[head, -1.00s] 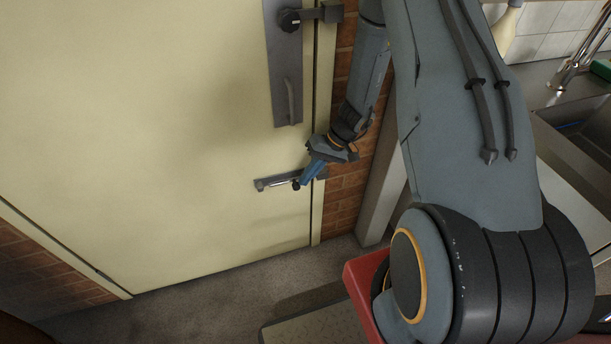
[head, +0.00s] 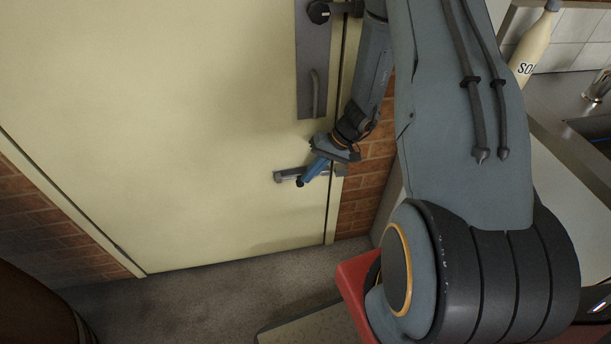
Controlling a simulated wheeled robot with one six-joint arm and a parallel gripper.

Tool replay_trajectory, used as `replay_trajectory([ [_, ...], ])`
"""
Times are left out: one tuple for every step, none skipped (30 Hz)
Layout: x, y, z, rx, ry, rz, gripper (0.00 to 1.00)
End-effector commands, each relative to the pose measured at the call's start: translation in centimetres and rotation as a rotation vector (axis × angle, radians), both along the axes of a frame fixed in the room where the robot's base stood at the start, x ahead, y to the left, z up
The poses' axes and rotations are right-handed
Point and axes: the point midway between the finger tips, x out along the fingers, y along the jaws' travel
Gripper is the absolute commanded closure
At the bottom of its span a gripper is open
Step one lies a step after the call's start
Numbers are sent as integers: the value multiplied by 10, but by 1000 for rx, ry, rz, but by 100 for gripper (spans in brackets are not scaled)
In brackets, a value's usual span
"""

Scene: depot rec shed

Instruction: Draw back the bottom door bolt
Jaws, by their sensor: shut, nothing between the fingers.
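The bottom door bolt (head: 286,176) is a grey metal bolt lying across the cream door (head: 180,130), low near its right edge. A dark knob (head: 299,184) shows just under the bolt, near the left part of its plate. My gripper (head: 307,177) has blue fingers that point down and left across the bolt. They are shut, with their tips at the knob; whether they touch it I cannot tell. The fingers hide the middle of the bolt. Its right-hand piece (head: 341,171) sits by the door's edge, partly behind my gripper.
Above the bolt are a pull handle on a grey plate (head: 310,75) and a dark upper latch (head: 320,11). A brick wall (head: 358,200) stands right of the door. A counter with a soap bottle (head: 533,45) is at the right.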

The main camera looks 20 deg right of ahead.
Motion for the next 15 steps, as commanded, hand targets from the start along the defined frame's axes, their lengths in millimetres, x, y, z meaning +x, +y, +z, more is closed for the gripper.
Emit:
replay_trajectory([
  [0, 0, 0, 0, -1, 1, 100],
  [0, 0, 1, 0, -1, 1, 100],
  [0, -1, 3, 0, -1, 1, 100],
  [0, -2, 5, 0, -1, 2, 100],
  [0, -3, 8, 0, -1, 2, 100],
  [0, -5, 12, 0, -2, 1, 100],
  [-1, -8, 16, 0, -2, 2, 100],
  [-1, -10, 20, -2, -3, 3, 100],
  [-2, -13, 27, -2, -3, 3, 100],
  [-2, -16, 32, -1, -2, 2, 100],
  [-2, -19, 37, -1, -3, 3, 100],
  [-3, -23, 44, -1, -3, 4, 100],
  [-3, -26, 49, -1, -3, 4, 100],
  [-4, -29, 53, -2, -3, 5, 100],
  [-4, -32, 59, -2, -3, 6, 100],
])
